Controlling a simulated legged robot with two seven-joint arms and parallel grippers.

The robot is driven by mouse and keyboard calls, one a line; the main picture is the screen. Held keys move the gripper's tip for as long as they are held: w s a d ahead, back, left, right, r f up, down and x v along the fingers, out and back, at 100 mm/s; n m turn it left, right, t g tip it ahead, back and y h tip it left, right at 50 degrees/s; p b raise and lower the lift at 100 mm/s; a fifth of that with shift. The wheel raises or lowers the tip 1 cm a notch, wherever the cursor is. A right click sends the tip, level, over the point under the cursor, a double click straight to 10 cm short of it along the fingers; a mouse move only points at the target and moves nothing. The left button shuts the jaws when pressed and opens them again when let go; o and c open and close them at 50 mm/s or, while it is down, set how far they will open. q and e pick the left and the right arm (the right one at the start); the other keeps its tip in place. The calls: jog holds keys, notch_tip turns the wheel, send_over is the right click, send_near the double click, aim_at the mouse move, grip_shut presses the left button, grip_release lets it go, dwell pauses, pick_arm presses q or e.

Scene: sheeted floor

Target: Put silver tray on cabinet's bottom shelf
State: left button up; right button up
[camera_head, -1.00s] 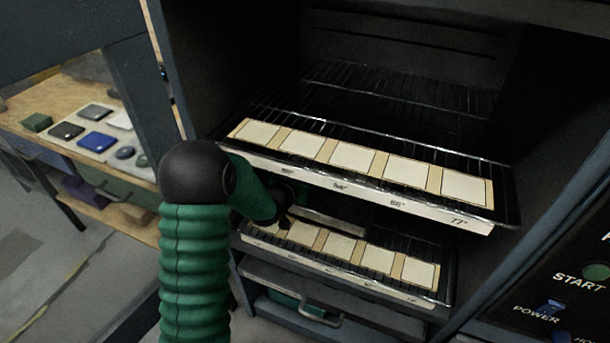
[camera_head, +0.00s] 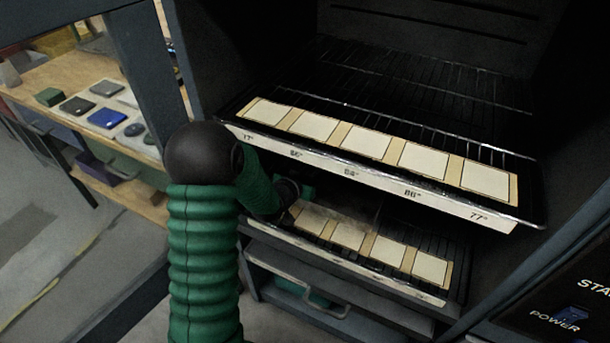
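The cabinet (camera_head: 210,60) is dark and open-fronted, with two wire shelves. The bottom shelf (camera_head: 432,243) has a row of cream cards along its front. My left arm reaches in from the lower left, and its gripper (camera_head: 292,203) is at the left end of the bottom shelf, below the upper shelf. Its fingers are small, dark and mostly hidden by the arm, so its opening is unclear. A dull greyish flat patch (camera_head: 345,214) lies just right of it, behind the cards; I cannot tell if this is the silver tray. My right gripper is out of view.
The upper shelf (camera_head: 400,95) juts out above my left gripper, with cards and a numbered front strip (camera_head: 375,176). A drawer with a handle (camera_head: 312,296) is below. A wooden workbench (camera_head: 50,78) with small items stands left. A control panel (camera_head: 575,305) is at lower right.

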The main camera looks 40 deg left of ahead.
pick_arm(q)
jog(key=p+v, duration=0.2)
jog(key=v, duration=0.7)
jog(key=shift+s+d+r, duration=0.1)
jog(key=shift+s+r, duration=0.15)
jog(key=shift+s, duration=0.05)
jog(key=shift+s+d, duration=0.1)
jog(key=shift+s, duration=0.2)
